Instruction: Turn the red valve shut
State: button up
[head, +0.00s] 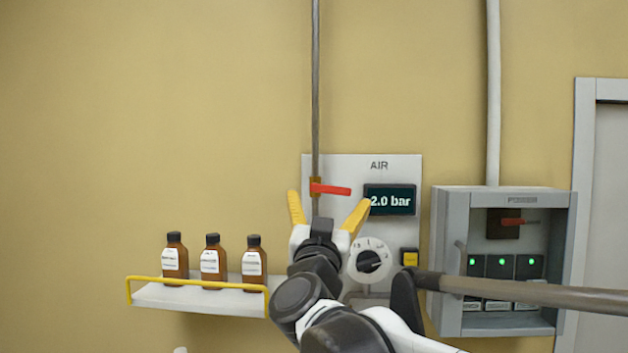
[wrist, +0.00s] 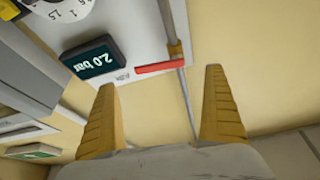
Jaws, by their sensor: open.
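The red valve handle (head: 331,189) is a flat lever on a brass valve body (head: 315,187) in a thin vertical pipe (head: 316,80). It points right, roughly across the pipe. My gripper (head: 328,203) is open, with its two yellow fingers pointing toward the valve. In the wrist view the handle (wrist: 160,68) appears between and slightly beyond the fingertips of my gripper (wrist: 159,78). I see no contact. The display (head: 390,200) on the AIR panel reads 2.0 bar.
A dial (head: 370,260) and a yellow button (head: 410,258) sit below the display. A shelf (head: 190,299) with three brown bottles (head: 213,262) is at left.

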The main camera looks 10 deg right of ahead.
aim_at(331, 188)
jog(key=p+x, duration=0.1)
jog(key=x, duration=0.5)
jog(key=shift+w+d, duration=0.1)
jog(key=shift+w, duration=0.15)
jog(key=c, duration=1.4)
